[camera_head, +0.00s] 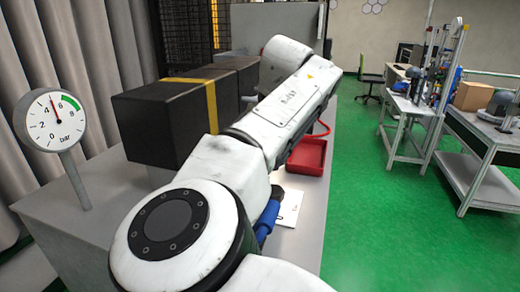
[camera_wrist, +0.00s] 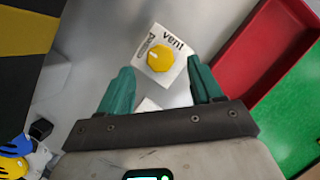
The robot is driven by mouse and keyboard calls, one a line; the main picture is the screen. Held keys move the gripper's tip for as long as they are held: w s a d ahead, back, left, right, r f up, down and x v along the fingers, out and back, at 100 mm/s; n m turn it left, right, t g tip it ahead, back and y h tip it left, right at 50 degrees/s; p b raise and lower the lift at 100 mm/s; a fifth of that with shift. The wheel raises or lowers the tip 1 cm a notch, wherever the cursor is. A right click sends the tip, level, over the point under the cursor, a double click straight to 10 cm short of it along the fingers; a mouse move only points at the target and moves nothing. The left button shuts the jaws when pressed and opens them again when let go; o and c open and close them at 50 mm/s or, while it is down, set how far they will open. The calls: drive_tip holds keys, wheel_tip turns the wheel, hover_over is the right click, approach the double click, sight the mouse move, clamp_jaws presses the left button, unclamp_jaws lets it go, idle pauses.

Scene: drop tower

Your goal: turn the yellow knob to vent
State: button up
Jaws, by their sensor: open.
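In the wrist view the yellow knob (camera_wrist: 160,58) sits on a square white plate (camera_wrist: 178,79) on the grey surface. The word "vent" is printed at the plate's upper right. In the head view my arm hides the knob and gripper.
A red tray (camera_head: 308,155) lies right of the knob; it also shows in the wrist view (camera_wrist: 236,75). A black box with a yellow band (camera_head: 158,125) stands left. A dial gauge (camera_head: 50,120) reads about 5 bar. Blue and yellow items (camera_wrist: 17,155) lie lower left.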

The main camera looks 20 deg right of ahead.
drive_tip(key=shift+x, duration=2)
drive_tip(key=shift+s, duration=0.1)
drive_tip(key=c, duration=1)
